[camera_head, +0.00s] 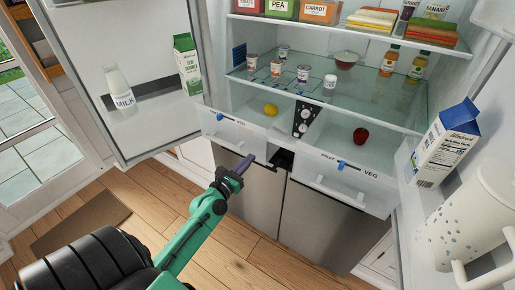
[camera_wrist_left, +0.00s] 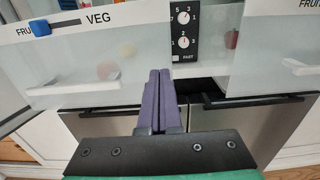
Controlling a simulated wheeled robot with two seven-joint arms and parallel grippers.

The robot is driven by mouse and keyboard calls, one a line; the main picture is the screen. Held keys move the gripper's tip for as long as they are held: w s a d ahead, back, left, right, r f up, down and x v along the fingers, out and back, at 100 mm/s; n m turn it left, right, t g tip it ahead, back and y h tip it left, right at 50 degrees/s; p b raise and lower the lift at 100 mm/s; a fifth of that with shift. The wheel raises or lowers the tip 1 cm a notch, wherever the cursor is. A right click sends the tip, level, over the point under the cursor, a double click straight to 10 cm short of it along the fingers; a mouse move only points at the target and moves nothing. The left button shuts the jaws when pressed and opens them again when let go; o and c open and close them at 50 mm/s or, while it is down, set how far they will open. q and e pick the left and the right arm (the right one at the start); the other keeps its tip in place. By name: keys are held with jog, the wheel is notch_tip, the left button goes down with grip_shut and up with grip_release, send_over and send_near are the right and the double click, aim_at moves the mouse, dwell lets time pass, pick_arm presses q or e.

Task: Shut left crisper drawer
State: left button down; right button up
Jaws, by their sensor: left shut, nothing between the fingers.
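The left crisper drawer (camera_head: 232,136) has a pale, see-through front with a blue slider, and it sticks out a little from the fridge. A yellow lemon (camera_head: 270,109) lies in it. Its front also shows at the left of the left wrist view (camera_wrist_left: 75,72). My left gripper (camera_head: 245,164), with purple fingers, is shut and empty. It is just below the drawer front in the head view. In the left wrist view the closed fingers (camera_wrist_left: 160,78) point at the gap below the dial panel, beside the drawer's right end; I cannot tell if they touch. My right gripper is not seen.
The right crisper drawer (camera_head: 345,178), with a red apple (camera_head: 361,135), also sticks out. The dial panel (camera_head: 303,118) stands between the drawers. The open left fridge door (camera_head: 130,75) holds milk; the right door holds a carton (camera_head: 447,143) and white pitcher (camera_head: 480,215).

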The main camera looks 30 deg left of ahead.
aim_at(261, 146)
pick_arm(q)
jog(key=w, duration=0.5)
jog(key=shift+a+p, duration=0.1)
jog(key=shift+p, duration=0.2)
jog(key=shift+w, duration=0.1)
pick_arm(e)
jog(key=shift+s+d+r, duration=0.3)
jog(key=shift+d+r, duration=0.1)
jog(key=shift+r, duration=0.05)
